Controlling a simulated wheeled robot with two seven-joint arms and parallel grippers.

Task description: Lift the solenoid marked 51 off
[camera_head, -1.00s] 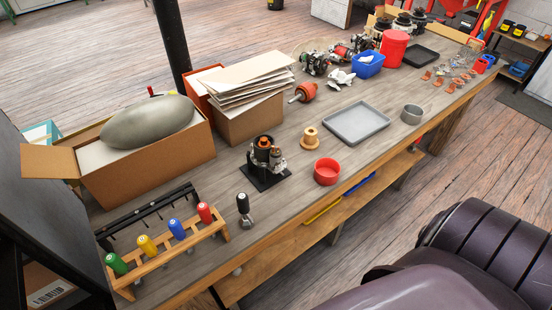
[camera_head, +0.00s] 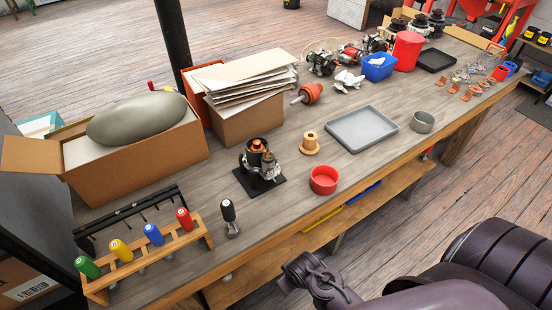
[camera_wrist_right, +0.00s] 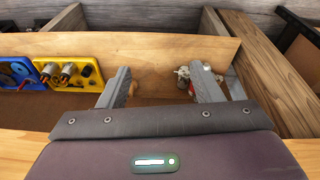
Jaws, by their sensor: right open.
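A dark cylindrical unit with copper-coloured tops (camera_head: 258,158) stands upright on a black square plate on the workbench. A smaller copper-topped cylinder with silvery metal sits on its right side and may be the solenoid; no number 51 can be read. My right arm comes in at the lower right of the head view, apart from the unit, in front of the bench edge. In the right wrist view my right gripper (camera_wrist_right: 162,88) is open, its two fingers wide apart with nothing held between them. My left gripper is not in view.
A red bowl (camera_head: 323,180), tan spool (camera_head: 310,142) and grey tray (camera_head: 362,129) lie to the unit's right. A black-handled tool (camera_head: 229,217) and a wooden rack (camera_head: 148,262) of coloured handles stand nearer. Blue and yellow bins (camera_wrist_right: 70,76) show in the wrist view.

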